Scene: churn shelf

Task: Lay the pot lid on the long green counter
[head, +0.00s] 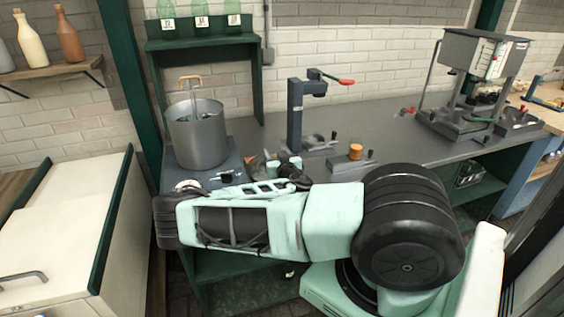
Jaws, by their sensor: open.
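The long green counter (385,118) has a dark grey top on a green frame and runs along the brick wall. I cannot make out the pot lid for certain. A steel pot (198,138) stands open on a blue-grey base at the counter's left end, with a wooden-handled tool in it. My gripper (283,162) is partly hidden behind my arm. Its pale green fingers look open, over the counter right of the pot. Small dark and greyish shapes beside it are unclear.
A black press with a red handle (297,115) stands mid-counter, with an orange-topped piece (355,152) in front. A grey machine (472,85) stands at the right. A green rack (205,43) holds bottles. A cream cabinet (65,225) is at left. The counter between press and machine looks clear.

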